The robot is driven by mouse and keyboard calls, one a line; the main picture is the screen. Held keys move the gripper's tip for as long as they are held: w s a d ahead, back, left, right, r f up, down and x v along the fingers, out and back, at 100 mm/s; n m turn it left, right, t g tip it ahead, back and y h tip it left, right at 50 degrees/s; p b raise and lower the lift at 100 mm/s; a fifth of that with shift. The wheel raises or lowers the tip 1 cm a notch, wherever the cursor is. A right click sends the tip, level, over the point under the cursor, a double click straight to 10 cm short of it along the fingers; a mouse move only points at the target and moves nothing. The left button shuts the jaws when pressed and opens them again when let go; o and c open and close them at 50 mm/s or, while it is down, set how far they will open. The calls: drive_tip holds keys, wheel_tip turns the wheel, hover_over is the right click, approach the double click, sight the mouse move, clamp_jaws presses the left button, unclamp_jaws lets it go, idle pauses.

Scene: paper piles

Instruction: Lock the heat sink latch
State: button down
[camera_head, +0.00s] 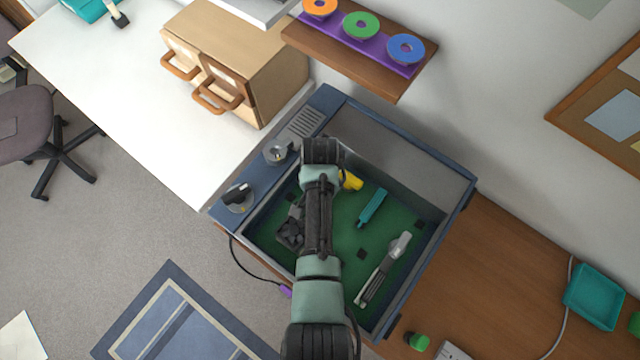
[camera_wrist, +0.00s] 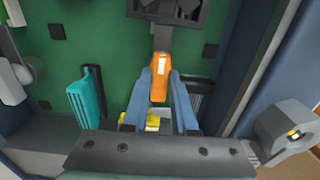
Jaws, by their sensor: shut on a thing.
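The orange latch handle (camera_wrist: 160,72) is between the blue fingertips of my gripper (camera_wrist: 161,88) in the wrist view, and the gripper is shut on it. The handle joins a dark stem leading to the black heat sink (camera_wrist: 180,12), which is cut off at the top edge. In the head view the black heat sink (camera_head: 290,233) sits on the green board, left of my arm and partly hidden by it. My gripper's fingers and the orange handle are hidden there under my wrist. I cannot tell whether the latch is locked.
The blue-grey open case (camera_head: 455,205) surrounds the green board. A teal stick (camera_head: 372,207), a yellow piece (camera_head: 350,180) and a grey part (camera_head: 385,268) are right of my arm. Knobs (camera_head: 278,152) line the left rim. A wooden shelf (camera_head: 365,50) overhangs the back.

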drive_tip(key=shift+w, duration=0.1)
drive_tip(key=c, duration=0.7)
unclamp_jaws()
drive_tip(key=shift+r, duration=0.1)
wheel_tip(320, 180, up, 13)
drive_tip(key=b, duration=0.1)
idle(0.4)
